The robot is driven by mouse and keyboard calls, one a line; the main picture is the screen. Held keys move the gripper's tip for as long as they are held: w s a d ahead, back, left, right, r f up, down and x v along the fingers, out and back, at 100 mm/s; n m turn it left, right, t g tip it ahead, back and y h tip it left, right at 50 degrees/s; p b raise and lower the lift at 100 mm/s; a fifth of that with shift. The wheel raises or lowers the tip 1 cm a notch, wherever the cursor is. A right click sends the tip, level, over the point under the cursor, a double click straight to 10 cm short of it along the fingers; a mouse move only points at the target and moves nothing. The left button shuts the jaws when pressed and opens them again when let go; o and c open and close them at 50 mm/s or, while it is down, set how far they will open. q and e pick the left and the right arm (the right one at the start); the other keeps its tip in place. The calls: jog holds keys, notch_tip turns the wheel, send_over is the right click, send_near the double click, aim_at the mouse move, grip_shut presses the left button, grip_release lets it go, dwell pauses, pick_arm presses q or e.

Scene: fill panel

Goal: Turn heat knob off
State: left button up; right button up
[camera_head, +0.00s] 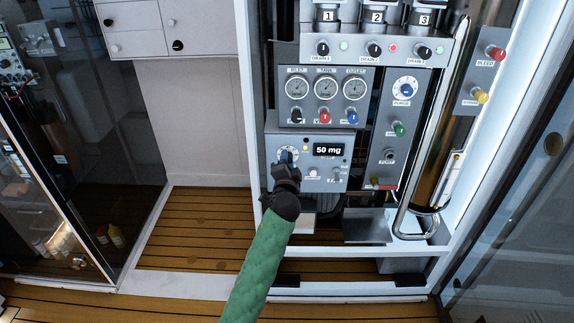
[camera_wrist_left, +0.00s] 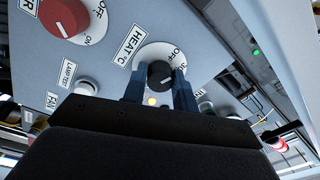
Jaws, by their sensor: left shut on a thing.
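The heat knob (camera_wrist_left: 160,74) is black on a round white dial, beside a label reading HEAT °C. OFF is printed on the dial's rim at the upper right, and the knob's white mark does not appear to point at it. My left gripper (camera_wrist_left: 159,88) is shut on the knob, one dark blue finger on each side. In the head view my left gripper (camera_head: 286,160) reaches the lower left of the panel (camera_head: 325,180) and hides most of the knob. A display (camera_head: 328,150) on that panel reads 50 mg. My right gripper is not in view.
A row of gauges (camera_head: 325,89) with a red knob (camera_head: 324,117) and other knobs sits just above. A small white button (camera_head: 313,171) is close right of the gripper. A bent metal pipe (camera_head: 436,130) stands at the right. Open floor (camera_head: 200,230) lies left.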

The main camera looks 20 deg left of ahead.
pick_arm(q)
jog(key=shift+f+n+b, duration=0.1)
jog(key=shift+n+b, duration=0.25)
jog(key=shift+n, duration=1.65)
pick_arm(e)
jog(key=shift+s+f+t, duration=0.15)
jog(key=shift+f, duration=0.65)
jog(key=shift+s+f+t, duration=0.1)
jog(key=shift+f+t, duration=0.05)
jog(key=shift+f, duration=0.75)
pick_arm(q)
jog(key=o, duration=1)
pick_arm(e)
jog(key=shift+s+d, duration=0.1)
